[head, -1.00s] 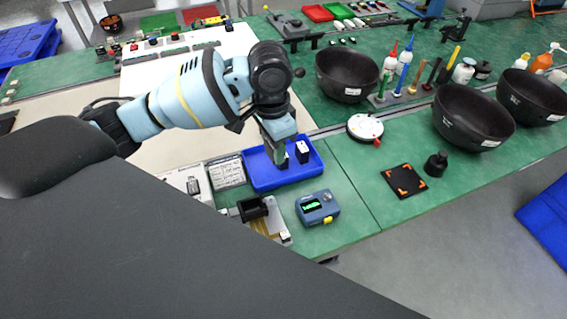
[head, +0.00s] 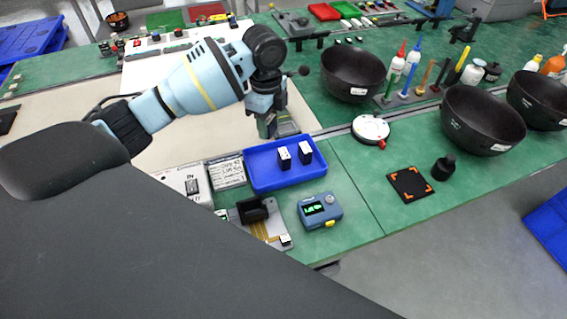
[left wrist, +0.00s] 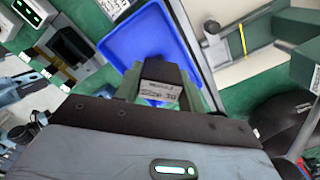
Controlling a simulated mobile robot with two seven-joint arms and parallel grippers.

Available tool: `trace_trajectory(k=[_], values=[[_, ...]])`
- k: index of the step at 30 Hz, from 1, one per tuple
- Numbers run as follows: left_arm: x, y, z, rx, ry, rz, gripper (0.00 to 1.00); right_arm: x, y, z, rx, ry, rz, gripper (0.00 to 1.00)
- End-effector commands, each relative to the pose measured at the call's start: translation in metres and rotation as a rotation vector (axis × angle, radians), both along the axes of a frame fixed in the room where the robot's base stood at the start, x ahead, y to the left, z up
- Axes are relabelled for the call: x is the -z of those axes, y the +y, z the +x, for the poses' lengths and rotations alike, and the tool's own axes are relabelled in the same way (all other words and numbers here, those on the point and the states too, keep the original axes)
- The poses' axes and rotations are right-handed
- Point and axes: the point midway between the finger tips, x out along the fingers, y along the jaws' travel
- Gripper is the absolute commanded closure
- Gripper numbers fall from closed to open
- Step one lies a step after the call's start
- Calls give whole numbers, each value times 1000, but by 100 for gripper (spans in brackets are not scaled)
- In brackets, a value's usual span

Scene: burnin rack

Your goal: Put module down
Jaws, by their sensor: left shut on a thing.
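A blue tray (head: 262,184) lies on the green bench, with two dark, white-labelled modules, a left one (head: 284,157) and a right one (head: 305,152), standing upright in it. My left gripper (head: 278,134) is over the tray's far edge, and its fingertips are hard to make out there. In the left wrist view my left gripper (left wrist: 170,92) is shut on a dark module (left wrist: 160,74) with a white label, seen against the blue tray (left wrist: 125,42). I cannot tell how this module relates to the two in the head view. My right gripper is not in view.
A blue tester (head: 319,211) and a black-socketed fixture (head: 252,208) stand in front of the tray, with a label card (head: 227,173) at its left. A round white dish (head: 370,128), a black bowl (head: 352,72) and a black mat (head: 408,185) lie to the right.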

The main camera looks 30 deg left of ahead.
Motion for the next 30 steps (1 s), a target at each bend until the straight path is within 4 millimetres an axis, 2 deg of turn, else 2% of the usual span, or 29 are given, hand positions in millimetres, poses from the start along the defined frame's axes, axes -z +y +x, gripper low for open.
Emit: trace_trajectory(k=[5, 11, 18, 25, 30], values=[[15, 0, -1, -1, 4, 1, 83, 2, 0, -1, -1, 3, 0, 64], [45, 0, -1, -2, 4, 1, 83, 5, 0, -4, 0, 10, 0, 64], [54, 0, -1, -1, 1, 1, 83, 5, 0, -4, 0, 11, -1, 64], [89, 0, -1, -2, 3, 1, 83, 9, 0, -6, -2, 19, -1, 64], [101, 0, -1, -2, 1, 1, 83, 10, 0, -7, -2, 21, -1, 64]])
